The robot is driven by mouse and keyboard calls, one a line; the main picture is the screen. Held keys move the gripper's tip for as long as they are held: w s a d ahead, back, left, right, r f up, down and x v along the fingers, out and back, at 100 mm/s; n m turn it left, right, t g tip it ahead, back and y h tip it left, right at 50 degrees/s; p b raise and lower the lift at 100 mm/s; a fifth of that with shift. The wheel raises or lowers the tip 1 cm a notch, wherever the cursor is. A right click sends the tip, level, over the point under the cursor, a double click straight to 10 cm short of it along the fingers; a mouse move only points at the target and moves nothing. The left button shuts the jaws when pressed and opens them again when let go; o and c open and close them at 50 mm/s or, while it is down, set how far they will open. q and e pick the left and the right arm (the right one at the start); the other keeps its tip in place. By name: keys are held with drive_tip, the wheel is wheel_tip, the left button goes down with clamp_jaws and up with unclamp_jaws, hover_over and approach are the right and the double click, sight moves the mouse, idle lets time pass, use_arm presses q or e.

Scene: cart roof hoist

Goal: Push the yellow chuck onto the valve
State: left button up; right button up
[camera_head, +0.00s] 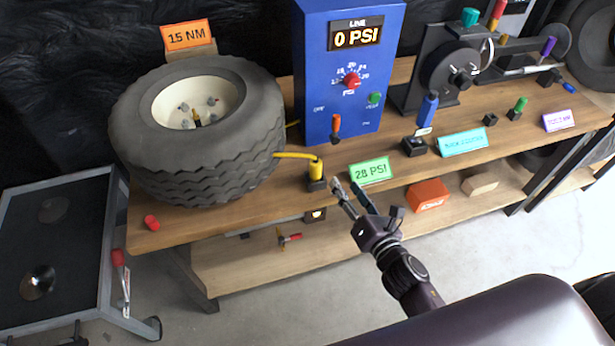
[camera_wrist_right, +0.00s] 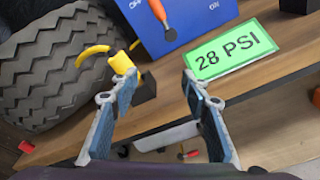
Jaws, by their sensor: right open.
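The yellow chuck (camera_head: 316,170) stands upright in a small black holder (camera_head: 315,184) near the bench's front edge, with a yellow hose curving left from its top. It also shows in the right wrist view (camera_wrist_right: 121,62). The tire (camera_head: 200,140) lies flat on the bench to its left, with a cream hub. Small fittings (camera_head: 197,118) show inside the hub; I cannot tell which is the valve. My right gripper (camera_head: 347,185) is open and empty, just right of the chuck and apart from it. In the wrist view the chuck is near the left fingertip. My left gripper is not in view.
A blue panel (camera_head: 312,80) reading 0 PSI stands behind the chuck. A green 28 PSI sign (camera_head: 371,171) is close to the right gripper. A red cap (camera_head: 152,222) lies at the bench's front left. A dark cart (camera_head: 60,255) stands at left.

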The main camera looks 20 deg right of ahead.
sight(319, 167)
drive_tip(key=a+r+n+y, duration=0.1)
drive_tip(key=n, duration=0.2)
drive_tip(key=a+r+n+y, duration=0.1)
drive_tip(key=n, duration=0.2)
drive_tip(key=w+a+r+n+y, duration=0.1)
drive_tip(key=a+n, duration=0.1)
drive_tip(key=n, duration=0.1)
drive_tip(key=shift+a+r+t+y, duration=0.1)
drive_tip(key=shift+r+t+y, duration=0.3)
drive_tip(key=p+x, duration=0.1)
drive_tip(key=x, duration=0.4)
drive_tip(key=shift+w+a, duration=0.1)
drive_tip(key=shift+w, duration=0.3)
drive_tip(key=shift+w+a+f, duration=0.2)
drive_tip(key=shift+w, duration=0.3)
drive_tip(key=shift+c, duration=0.7)
clamp_jaws()
